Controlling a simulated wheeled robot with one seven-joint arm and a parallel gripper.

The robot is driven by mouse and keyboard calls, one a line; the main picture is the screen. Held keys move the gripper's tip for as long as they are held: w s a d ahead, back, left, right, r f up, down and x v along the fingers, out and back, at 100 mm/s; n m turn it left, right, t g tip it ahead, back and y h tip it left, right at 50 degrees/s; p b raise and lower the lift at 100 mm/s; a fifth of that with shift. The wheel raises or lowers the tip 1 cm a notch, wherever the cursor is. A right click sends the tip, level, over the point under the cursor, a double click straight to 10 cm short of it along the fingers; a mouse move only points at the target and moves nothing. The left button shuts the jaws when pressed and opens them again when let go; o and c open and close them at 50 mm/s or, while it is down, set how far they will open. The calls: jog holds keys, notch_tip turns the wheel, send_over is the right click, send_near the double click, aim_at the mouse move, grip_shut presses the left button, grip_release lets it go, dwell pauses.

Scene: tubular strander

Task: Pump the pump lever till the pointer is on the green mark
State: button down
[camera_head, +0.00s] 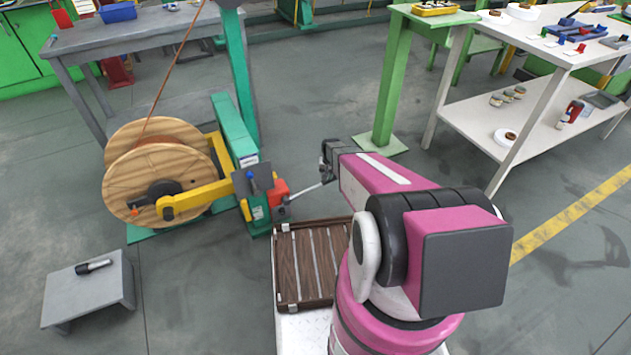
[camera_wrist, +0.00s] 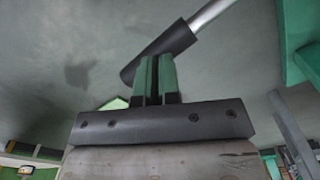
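The green pump (camera_head: 258,208) with its red block (camera_head: 279,191) stands on the floor beside the reel. Its pump lever (camera_head: 308,190) is a thin light rod rising right to my gripper (camera_head: 327,164). In the wrist view the lever's dark grip (camera_wrist: 160,50) runs diagonally across my gripper's green fingertips (camera_wrist: 155,60). The fingers are close together, with a narrow dark strip between them. The grip lies across the tips, not visibly between them; whether they touch is unclear. A dark plate (camera_head: 252,178) with a blue part sits above the pump. The pointer and green mark cannot be made out.
A wooden cable reel (camera_head: 155,172) with a yellow arm (camera_head: 195,197) stands left of the pump. A low grey stool (camera_head: 88,290) holds a dark tool. A slatted brown tray (camera_head: 313,262) is near my arm. White shelving (camera_head: 530,125) stands right.

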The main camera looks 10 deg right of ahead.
jog(key=shift+w+d+f, duration=0.1)
jog(key=shift+d+f, duration=0.1)
jog(key=shift+f, duration=1.1)
jog(key=shift+d+f, duration=0.2)
jog(key=shift+f, duration=1.05)
notch_tip(320, 180, up, 16)
jog(key=a, duration=0.3)
jog(key=shift+s+f, duration=0.25)
jog(key=shift+s, duration=0.2)
jog(key=shift+w+d+f, duration=0.15)
jog(key=shift+d+f, duration=0.35)
jog(key=shift+f, duration=2.1)
jog(key=shift+w+d+f, duration=0.15)
jog(key=shift+d+f, duration=0.4)
jog(key=shift+f, duration=2.05)
jog(key=shift+w+d+f, duration=0.15)
jog(key=shift+d+f, duration=0.35)
jog(key=shift+f, duration=2.1)
jog(key=a+r, duration=0.3)
jog(key=r, duration=1.2)
jog(key=shift+s+r, duration=0.3)
jog(key=shift+s, duration=0.15)
